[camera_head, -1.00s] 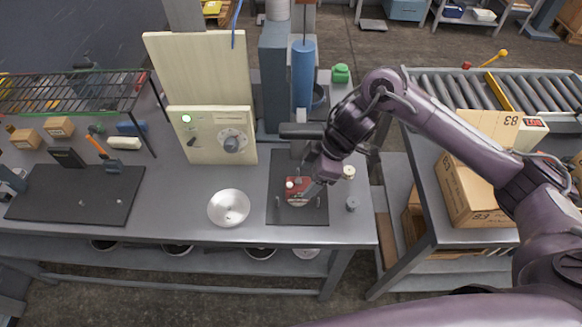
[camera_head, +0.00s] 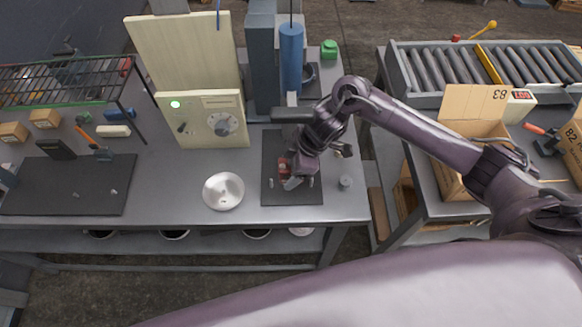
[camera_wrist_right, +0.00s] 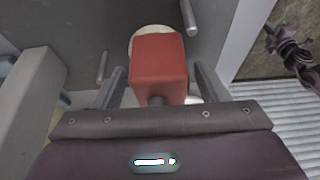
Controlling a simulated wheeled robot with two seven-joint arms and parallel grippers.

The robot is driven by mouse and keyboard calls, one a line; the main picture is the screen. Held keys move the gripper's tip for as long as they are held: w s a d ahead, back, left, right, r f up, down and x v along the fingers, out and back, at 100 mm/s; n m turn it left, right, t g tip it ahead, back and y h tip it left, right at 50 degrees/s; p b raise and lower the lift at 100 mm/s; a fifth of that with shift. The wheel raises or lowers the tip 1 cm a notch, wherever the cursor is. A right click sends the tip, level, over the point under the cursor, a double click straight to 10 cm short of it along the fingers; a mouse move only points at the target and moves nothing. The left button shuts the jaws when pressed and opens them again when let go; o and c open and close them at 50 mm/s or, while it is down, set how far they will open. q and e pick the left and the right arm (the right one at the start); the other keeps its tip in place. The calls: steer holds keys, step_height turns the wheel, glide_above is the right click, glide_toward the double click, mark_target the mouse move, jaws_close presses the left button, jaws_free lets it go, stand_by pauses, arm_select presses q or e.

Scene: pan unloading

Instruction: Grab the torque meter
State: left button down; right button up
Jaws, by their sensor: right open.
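The torque meter appears to be the small red device (camera_head: 283,165) on the dark mat at the front right of the bench. My right gripper covers part of it in the head view. In the right wrist view a red block-shaped part (camera_wrist_right: 159,62) stands between the fingers, with a round pale part behind it. My right gripper (camera_wrist_right: 158,88) is open, with one finger on each side of the red block and gaps visible. It also shows low over the mat in the head view (camera_head: 291,180). My left gripper is out of view.
Small metal pegs stand on the dark mat (camera_head: 292,198). A cream control panel (camera_head: 203,120) and a blue cylinder (camera_head: 291,58) stand behind.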

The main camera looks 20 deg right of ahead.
steer(key=c, duration=1)
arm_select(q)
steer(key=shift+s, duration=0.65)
arm_select(e)
steer(key=c, duration=0.3)
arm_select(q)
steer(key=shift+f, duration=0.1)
arm_select(e)
steer(key=shift+r, duration=0.1)
